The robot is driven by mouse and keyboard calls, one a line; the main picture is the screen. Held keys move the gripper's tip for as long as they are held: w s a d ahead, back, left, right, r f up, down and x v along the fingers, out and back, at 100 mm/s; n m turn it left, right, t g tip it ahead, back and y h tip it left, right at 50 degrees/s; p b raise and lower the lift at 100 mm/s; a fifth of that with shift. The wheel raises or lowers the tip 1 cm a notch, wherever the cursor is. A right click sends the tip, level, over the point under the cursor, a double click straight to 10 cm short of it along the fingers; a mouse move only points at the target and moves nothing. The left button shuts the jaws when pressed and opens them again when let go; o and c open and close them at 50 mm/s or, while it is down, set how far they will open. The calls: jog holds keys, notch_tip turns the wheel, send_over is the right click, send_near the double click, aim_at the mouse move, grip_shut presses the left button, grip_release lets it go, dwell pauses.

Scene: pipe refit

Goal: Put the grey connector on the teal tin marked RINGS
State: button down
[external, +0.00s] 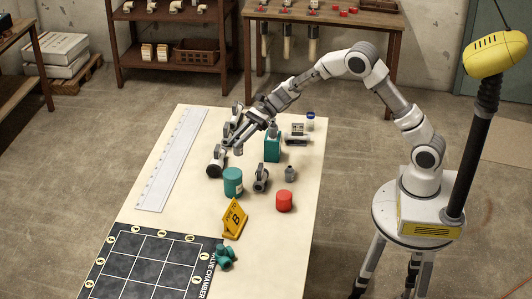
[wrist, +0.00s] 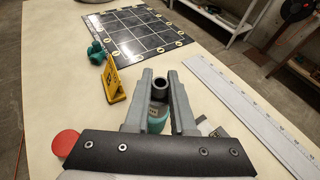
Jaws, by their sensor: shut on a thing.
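My gripper (external: 232,143) is shut on the grey connector (external: 239,151), a small hollow tube, and holds it above the table. In the wrist view the connector (wrist: 161,83) sits between the two fingertips (wrist: 161,78), its open end showing. A round teal tin (external: 233,183) stands upright on the table below the connector in the external view. The tin also shows in the wrist view (wrist: 157,118), between the fingers and partly hidden. It carries a pale label that I cannot read. The connector looks apart from the tin.
Grey fittings (external: 261,179) and a red tin (external: 284,201) stand right of the teal tin. A teal box (external: 272,149) is behind. A yellow sign (external: 235,219), a teal fitting (external: 225,256) and a black grid mat (external: 150,263) lie toward the front. A long ruler (external: 172,158) lies left.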

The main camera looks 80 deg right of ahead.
aim_at(236, 155)
jog(key=x, duration=0.3)
jog(key=shift+a+f, duration=0.3)
jog(key=shift+f, duration=0.15)
jog(key=shift+f+b, duration=0.35)
jog(key=shift+f, duration=1.65)
jog(key=shift+f, duration=0.1)
jog(key=shift+f, duration=0.15)
jog(key=c, duration=0.8)
grip_release()
jog(key=shift+o, duration=0.2)
jog(key=shift+r, duration=0.2)
